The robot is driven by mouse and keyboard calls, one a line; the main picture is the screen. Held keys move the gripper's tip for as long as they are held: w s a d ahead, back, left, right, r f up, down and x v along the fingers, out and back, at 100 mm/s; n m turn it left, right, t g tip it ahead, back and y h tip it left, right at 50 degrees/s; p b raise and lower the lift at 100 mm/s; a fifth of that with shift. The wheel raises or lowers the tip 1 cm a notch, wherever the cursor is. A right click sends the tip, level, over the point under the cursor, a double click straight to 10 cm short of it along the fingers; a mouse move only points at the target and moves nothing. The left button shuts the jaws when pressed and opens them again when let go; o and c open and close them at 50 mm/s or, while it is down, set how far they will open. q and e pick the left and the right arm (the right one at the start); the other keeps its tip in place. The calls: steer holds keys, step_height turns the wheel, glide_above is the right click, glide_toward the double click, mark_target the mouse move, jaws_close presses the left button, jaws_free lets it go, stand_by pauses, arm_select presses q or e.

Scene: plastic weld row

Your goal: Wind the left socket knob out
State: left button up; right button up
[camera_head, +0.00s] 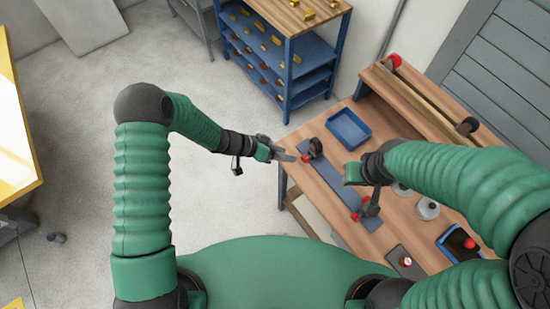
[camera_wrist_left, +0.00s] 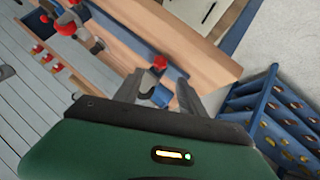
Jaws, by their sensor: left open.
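The left socket, a dark round fixture (camera_head: 315,146) with a red knob (camera_head: 306,157), stands at the far left end of a blue-grey strip (camera_head: 335,185) on the wooden bench. My left gripper (camera_head: 285,156) is open beside its left side, close to the red knob. In the left wrist view the red knob (camera_wrist_left: 160,62) shows ahead, between and beyond the open fingers (camera_wrist_left: 158,88); no grip on it shows. A second dark fixture with a red knob (camera_head: 357,215) stands at the strip's near end. My right gripper (camera_head: 364,180) is above the strip; its fingers are unclear.
A blue tray (camera_head: 348,128) lies on the bench behind the strip. Pale round pieces (camera_head: 427,209) and a blue bin (camera_head: 459,243) are to the right. A blue shelf rack (camera_head: 287,65) stands beyond the bench. The floor left of the bench is free.

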mark_target(304, 161)
arm_select(q)
steer(key=x, duration=0.8)
steer(key=shift+a+f, duration=0.15)
steer(key=shift+a, duration=0.05)
steer(key=shift+d, duration=0.15)
steer(key=t+y+b, duration=0.1)
steer(key=b, duration=0.2)
steer(key=m+t+y+b, duration=0.1)
steer(key=b, duration=0.2)
steer(key=d+f+m+t+b, duration=0.1)
steer(key=b, duration=0.1)
steer(key=shift+s+y+b, duration=0.35)
steer(key=shift+y+b, duration=0.05)
steer(key=p+v, duration=0.2)
steer(key=v, duration=1.6)
steer(key=shift+d+p, duration=0.2)
steer(key=shift+p, duration=0.1)
arm_select(e)
steer(key=f, duration=0.6)
steer(key=shift+a, duration=0.35)
arm_select(q)
steer(key=shift+r, duration=0.15)
